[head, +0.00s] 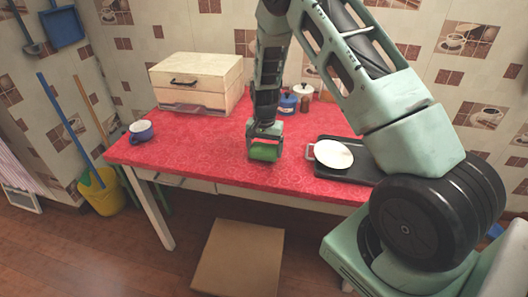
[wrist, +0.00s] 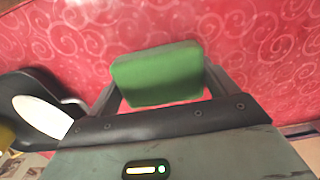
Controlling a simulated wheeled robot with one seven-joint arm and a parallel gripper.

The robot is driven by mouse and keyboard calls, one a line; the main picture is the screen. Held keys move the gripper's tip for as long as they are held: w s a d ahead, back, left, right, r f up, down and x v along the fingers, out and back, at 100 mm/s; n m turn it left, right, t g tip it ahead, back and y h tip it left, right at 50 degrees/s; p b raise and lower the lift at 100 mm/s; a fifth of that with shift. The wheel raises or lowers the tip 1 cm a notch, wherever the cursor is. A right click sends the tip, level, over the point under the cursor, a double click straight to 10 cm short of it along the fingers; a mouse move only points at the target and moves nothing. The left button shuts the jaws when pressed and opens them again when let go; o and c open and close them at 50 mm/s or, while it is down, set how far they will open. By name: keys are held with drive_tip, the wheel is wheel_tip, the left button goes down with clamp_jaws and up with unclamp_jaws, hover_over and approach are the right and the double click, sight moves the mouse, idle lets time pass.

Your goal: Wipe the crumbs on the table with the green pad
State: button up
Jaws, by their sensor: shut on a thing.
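The green pad (head: 264,152) is held in my gripper (head: 265,148) over the red patterned table (head: 205,150), near its front edge. In the wrist view the green pad (wrist: 158,74) sits between the two fingers of my gripper (wrist: 160,85), which is shut on it. I cannot tell whether the pad touches the cloth. No crumbs can be made out on the table in either view; the pad and fingers hide the cloth beneath them.
A black tray (head: 352,172) with a white lid-like disc (head: 333,154) lies right of the gripper. A bread box (head: 196,80), blue pot (head: 288,104) and white canister (head: 303,91) stand behind. The table's left-middle is clear.

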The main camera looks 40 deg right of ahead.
drive_tip(key=shift+r+p, duration=1.9)
drive_tip(key=shift+r, duration=0.95)
drive_tip(key=shift+s+f, duration=0.1)
drive_tip(key=shift+s, duration=0.05)
